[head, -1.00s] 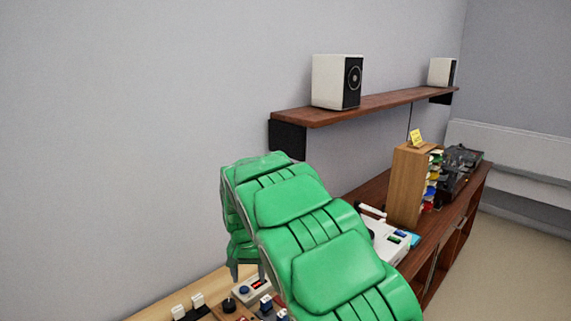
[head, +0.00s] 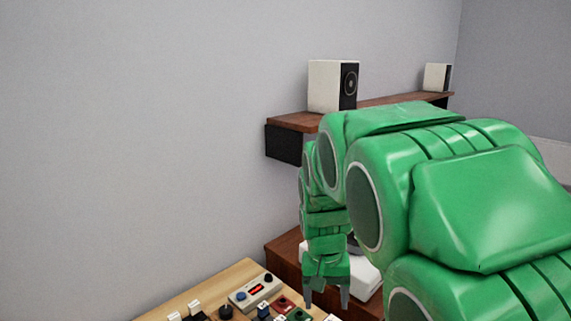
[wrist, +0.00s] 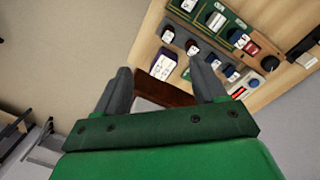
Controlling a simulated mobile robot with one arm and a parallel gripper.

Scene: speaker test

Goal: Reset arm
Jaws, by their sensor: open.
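My green arm fills the right half of the head view. My gripper (head: 326,292) hangs at its end with grey fingers pointing down, just right of the wooden board with controls (head: 250,273). In the wrist view my gripper (wrist: 163,85) shows two grey fingers spread apart with nothing held between them. The control board (wrist: 150,60) lies beyond the fingers, with several switches and knobs on it. My arm hides much of the cabinet and shelf in the head view.
A brown wall shelf (head: 290,121) holds a white speaker (head: 325,86) and a farther one (head: 434,77). A dark wooden cabinet (head: 285,247) stands beside the board, with a white device (head: 367,280) on it behind my gripper. The wall at left is clear.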

